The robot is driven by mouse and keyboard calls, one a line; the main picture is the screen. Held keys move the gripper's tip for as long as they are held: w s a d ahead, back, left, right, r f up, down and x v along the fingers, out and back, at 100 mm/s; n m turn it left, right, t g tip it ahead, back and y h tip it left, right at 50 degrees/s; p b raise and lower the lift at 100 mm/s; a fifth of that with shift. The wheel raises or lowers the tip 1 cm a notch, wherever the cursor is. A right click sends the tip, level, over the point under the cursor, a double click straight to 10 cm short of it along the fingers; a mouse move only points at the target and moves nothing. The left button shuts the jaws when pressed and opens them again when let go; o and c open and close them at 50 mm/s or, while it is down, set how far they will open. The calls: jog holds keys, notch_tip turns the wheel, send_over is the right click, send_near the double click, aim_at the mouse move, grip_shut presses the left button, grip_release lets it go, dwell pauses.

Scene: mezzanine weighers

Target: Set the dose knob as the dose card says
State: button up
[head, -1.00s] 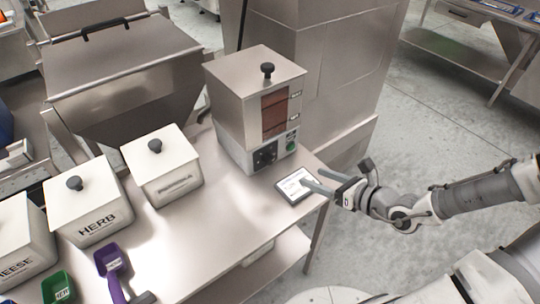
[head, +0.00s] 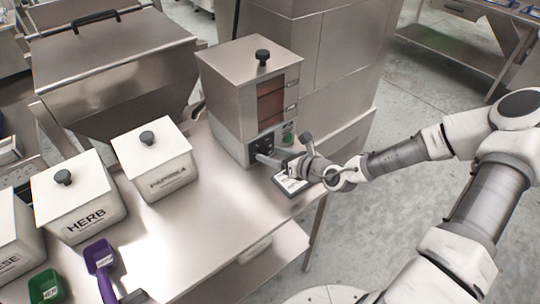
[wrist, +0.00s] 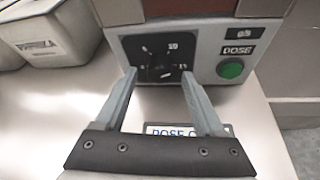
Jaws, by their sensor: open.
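The dose knob (wrist: 160,72) is dark and sits on a black dial plate with small white marks on the dispenser's front. Its setting is too small and blurred to read. My gripper (wrist: 158,77) is open, its fingertips on either side of the knob in the wrist view; I cannot tell if they touch it.
The dispenser (head: 232,110) has a green button (wrist: 231,69) under a DOSE label, right of the dial. White bins, including a paprika bin (head: 155,160) and a herb bin (head: 80,205), stand left. A purple scoop (head: 101,258) lies nearer. The table's middle (head: 210,220) is clear.

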jog(key=shift+w+a+f, duration=0.25)
jog(key=shift+w+a, duration=0.15)
jog(key=shift+w, duration=0.1)
grip_shut()
